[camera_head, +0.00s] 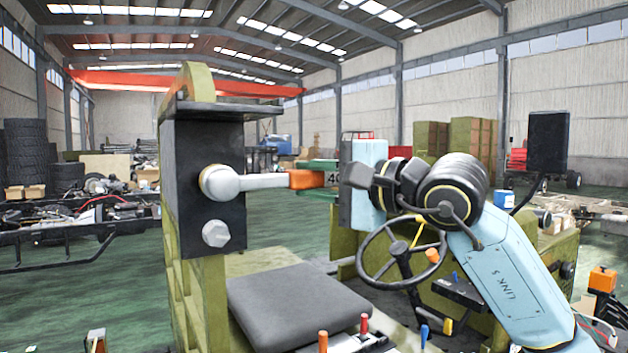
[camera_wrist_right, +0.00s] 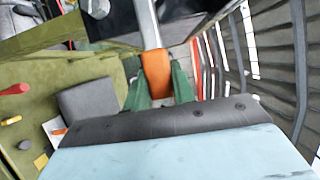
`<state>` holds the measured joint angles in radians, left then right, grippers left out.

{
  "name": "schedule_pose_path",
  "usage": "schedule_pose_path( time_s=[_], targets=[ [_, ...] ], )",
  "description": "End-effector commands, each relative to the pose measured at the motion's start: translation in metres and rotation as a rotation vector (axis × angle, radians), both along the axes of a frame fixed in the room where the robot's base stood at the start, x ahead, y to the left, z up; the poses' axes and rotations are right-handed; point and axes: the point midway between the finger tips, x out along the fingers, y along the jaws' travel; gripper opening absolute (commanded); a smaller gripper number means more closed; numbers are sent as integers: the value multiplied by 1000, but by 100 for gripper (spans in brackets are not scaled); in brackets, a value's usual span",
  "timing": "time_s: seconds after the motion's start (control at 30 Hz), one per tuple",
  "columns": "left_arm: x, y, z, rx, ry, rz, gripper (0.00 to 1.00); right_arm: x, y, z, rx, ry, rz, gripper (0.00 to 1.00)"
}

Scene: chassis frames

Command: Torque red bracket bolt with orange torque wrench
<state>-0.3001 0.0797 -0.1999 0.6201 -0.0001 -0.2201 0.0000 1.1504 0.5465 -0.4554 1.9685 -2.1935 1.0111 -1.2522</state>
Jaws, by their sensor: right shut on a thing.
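My right gripper (camera_head: 318,174) is shut on the orange handle of the torque wrench (camera_head: 262,181), which it holds level. In the right wrist view the orange handle (camera_wrist_right: 156,70) sits between the green fingers (camera_wrist_right: 160,92). The wrench's silver round head lies against the upper part of a dark bracket (camera_head: 180,160) and hides what is behind it, so I cannot tell how it sits on a bolt. A grey hex bolt (camera_head: 216,234) shows below the head. The bracket looks black, not red. My left gripper is not in view.
The bracket is on an olive-green vehicle body (camera_head: 205,290). A dark seat (camera_head: 290,300) lies below the wrench. A steering wheel (camera_head: 402,252) stands below my right wrist. Colored handles (camera_head: 364,324) stick up at the bottom.

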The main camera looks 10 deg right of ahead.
Motion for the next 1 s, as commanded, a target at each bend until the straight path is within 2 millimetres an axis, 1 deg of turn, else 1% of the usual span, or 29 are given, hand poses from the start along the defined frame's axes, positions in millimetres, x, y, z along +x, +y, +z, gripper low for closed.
schedule_pose_path(
  time_s=[0.03,0.5,1.0],
  targets=[
    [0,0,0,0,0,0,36,-1,0,2,3,-5,0,0],
    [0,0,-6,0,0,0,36,-1,-1,2,3,-5,0,0],
    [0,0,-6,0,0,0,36,-2,-1,2,3,-5,0,0]
  ],
)
